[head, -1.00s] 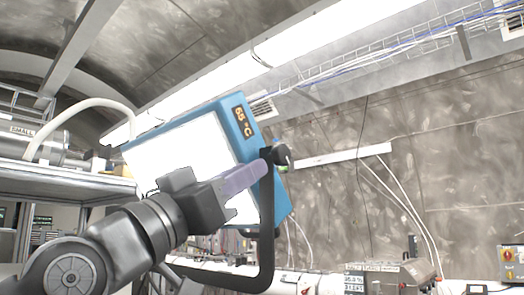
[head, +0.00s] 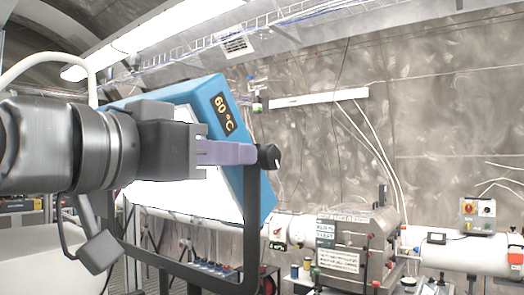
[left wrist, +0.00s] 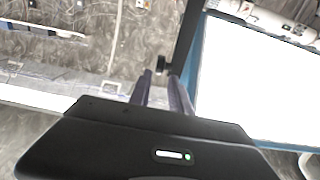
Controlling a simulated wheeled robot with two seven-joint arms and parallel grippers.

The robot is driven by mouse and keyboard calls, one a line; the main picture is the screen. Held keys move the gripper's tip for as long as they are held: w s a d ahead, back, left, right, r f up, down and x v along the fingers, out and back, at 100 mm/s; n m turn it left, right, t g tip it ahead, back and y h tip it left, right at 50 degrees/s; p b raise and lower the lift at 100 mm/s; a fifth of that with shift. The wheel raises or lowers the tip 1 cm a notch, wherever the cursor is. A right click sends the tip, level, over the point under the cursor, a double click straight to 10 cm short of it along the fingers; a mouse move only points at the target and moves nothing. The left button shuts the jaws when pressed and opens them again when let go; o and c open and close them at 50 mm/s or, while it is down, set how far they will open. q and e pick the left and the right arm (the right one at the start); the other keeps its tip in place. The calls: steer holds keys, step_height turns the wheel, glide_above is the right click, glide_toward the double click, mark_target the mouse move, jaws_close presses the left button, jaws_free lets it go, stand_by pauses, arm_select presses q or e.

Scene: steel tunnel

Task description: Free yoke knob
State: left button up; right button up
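A blue panel box (head: 243,150) with a bright white face and a "60 °C" display is tilted in the middle left of the head view. A black yoke (head: 251,225) runs down its right side and along below it. The black yoke knob (head: 268,157) sits on the yoke's upper end. My left gripper (head: 254,153) reaches from the left across the white face, its purple fingertips at the knob. In the left wrist view the knob (left wrist: 161,64) shows between and just beyond the parted fingertips (left wrist: 161,76). I cannot tell whether they touch it. My right gripper is not in view.
A steel box (head: 350,245) with labels stands on the right in front of the stone wall. A control box (head: 477,215) with knobs is at far right. Pipes and cables run along the wall. The space right of the knob looks clear.

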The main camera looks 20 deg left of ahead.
mark_target(262, 154)
arm_select(q)
steer(key=p+x, duration=0.2)
steer(key=x, duration=0.5)
steer(key=shift+w, duration=0.2)
steer(key=shift+c, duration=0.5)
jaws_close()
